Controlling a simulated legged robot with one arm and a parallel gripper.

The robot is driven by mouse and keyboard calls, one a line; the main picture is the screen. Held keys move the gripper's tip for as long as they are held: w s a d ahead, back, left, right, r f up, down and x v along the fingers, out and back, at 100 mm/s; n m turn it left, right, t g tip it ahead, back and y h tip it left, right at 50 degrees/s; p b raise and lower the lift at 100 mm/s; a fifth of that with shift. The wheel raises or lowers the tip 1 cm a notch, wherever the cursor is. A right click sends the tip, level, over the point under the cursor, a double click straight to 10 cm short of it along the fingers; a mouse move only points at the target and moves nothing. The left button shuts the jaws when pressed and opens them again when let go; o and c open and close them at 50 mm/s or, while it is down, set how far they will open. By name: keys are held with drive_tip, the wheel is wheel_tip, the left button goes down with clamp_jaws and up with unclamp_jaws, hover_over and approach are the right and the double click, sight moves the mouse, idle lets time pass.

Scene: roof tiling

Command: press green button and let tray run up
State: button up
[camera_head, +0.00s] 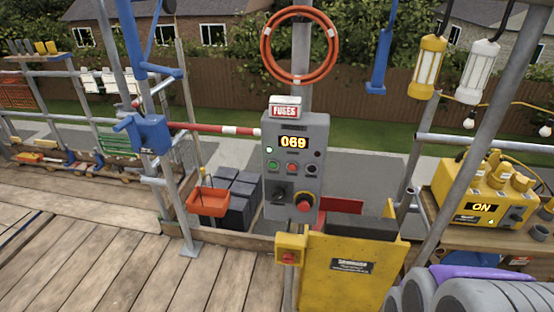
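A grey control box (296,136) hangs on a pole at the centre, under a FUSES sign. Its display (293,142) reads 069. The green button (272,164) is the left one of a row, with a red button (292,168) beside it. A large red knob (305,202) sits lower on the box. A yellow hoist tray or carrier (350,275) stands in front, below and right of the box, with a dark slab (360,226) at its top. I cannot tell which part is the tray that runs.
A small orange bin (208,202) and stacked dark tiles (240,190) lie left of the box. A red-white bar (214,129) crosses at left. A yellow unit (485,195) reading ON stands at right. Scaffold poles surround the box. Wooden deck (120,270) is clear at lower left.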

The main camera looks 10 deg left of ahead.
clamp_jaws()
idle(1.3)
